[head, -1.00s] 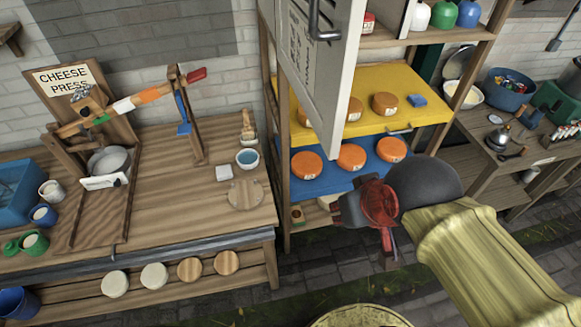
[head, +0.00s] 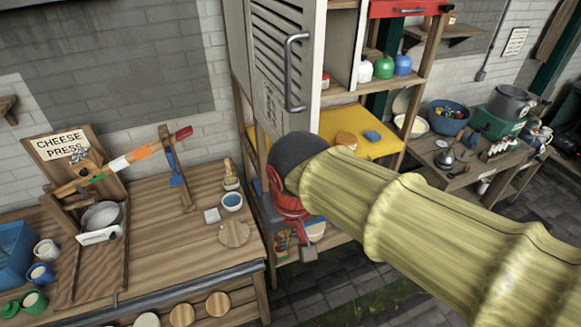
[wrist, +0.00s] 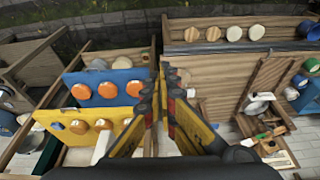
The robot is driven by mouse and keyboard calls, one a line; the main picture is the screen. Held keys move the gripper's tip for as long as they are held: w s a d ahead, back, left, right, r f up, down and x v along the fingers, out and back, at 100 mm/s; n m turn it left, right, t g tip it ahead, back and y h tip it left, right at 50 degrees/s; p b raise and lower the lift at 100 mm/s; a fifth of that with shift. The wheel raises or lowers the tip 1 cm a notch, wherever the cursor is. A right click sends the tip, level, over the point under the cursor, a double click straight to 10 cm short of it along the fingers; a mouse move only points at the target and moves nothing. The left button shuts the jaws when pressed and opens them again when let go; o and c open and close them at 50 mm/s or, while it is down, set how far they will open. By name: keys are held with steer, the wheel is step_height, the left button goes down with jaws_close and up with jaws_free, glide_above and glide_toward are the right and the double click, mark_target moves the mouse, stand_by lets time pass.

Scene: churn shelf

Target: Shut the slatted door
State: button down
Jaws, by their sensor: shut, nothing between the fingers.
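The slatted door (head: 262,65) is a pale grey louvred panel with a metal bar handle (head: 292,75). In the head view it stands open at the left side of the shelf unit, its face turned toward the left. My arm hides its lower edge. My gripper (wrist: 159,88) is shut and empty.
A yellow shelf board (head: 375,142) holds orange cheeses, and coloured bottles stand above it. The cheese press bench (head: 165,215) stands at left, with a side table (head: 470,160) at right.

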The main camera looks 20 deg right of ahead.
steer(key=w+a+r+m+g+h+p, duration=0.15)
steer(key=w+r+m+p, duration=0.25)
steer(key=r+m, duration=0.45)
steer(key=w+a+r+m+g+h+p, duration=0.1)
steer(key=w+r+m+g+h+p, duration=0.25)
steer(key=r+m, duration=0.5)
steer(key=w+d+f+t+p, duration=0.1)
steer(key=d+f+t+p, duration=0.1)
steer(key=d+f, duration=0.5)
step_height(320, 180, down, 3)
steer(key=shift+d+f+y+p, duration=0.1)
steer(key=shift+d+y+p, duration=0.1)
steer(key=shift+y+p, duration=0.25)
steer(key=shift+d, duration=0.1)
